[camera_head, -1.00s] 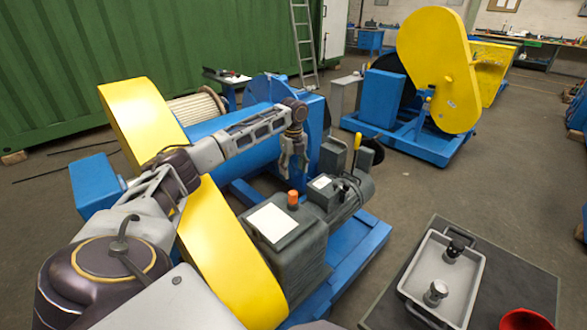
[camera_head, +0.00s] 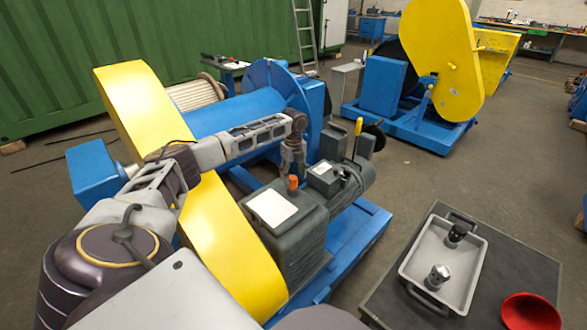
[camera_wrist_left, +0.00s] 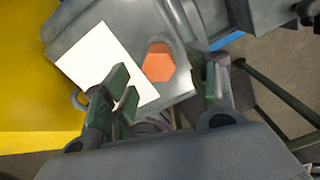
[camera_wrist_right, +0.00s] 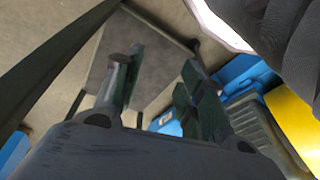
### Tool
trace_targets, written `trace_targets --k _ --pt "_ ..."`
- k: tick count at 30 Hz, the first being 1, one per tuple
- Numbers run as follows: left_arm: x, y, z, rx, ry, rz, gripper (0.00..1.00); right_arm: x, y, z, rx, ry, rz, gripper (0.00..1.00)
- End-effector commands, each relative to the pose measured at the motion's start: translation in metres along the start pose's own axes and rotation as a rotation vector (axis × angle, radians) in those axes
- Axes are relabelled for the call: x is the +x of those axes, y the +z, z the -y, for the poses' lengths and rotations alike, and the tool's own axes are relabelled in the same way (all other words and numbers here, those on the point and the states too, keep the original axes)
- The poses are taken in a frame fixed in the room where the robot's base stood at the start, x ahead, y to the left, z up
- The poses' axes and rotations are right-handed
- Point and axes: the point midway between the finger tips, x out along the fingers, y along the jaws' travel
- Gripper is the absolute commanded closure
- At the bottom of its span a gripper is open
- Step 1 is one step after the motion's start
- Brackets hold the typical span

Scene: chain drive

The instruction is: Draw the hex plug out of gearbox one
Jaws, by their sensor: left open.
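The orange hex plug (camera_head: 293,183) stands on top of the grey gearbox (camera_head: 290,225), beside its white label plate. In the left wrist view the hex plug (camera_wrist_left: 159,62) shows from above, between and beyond the open fingers. My left gripper (camera_head: 292,168) points down just above the plug in the head view, with its fingers apart and empty. The fingers (camera_wrist_left: 165,95) do not visibly touch the plug. My right gripper (camera_wrist_right: 155,85) shows only in its own wrist view, with its fingers apart and nothing between them.
A grey motor (camera_head: 345,182) adjoins the gearbox, with a yellow-handled lever (camera_head: 357,140) behind. A yellow guard (camera_head: 225,240) runs along the left. A dark table at right holds a grey tray (camera_head: 418,262) with two knobbed parts and a red bowl (camera_head: 530,311). Open floor lies between.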

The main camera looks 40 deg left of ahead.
Motion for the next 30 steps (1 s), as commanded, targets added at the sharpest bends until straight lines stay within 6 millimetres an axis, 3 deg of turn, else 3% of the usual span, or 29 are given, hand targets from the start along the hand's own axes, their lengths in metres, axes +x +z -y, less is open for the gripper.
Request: trace_targets --k 9,23,30 --pt "0.033 0.0 0.0 0.0 0.001 0.0 0.41 -0.014 -0.011 0.002 -0.004 -0.004 -0.036 0.6" --pt "0.04 0.0 0.0 0.0 0.0 0.0 0.41 -0.018 -0.008 0.004 -0.005 -0.007 -0.038 0.6" --pt "0.04 0.0 0.0 0.0 0.0 0.0 0.7 -0.017 -0.007 0.004 -0.005 -0.007 -0.036 0.6"
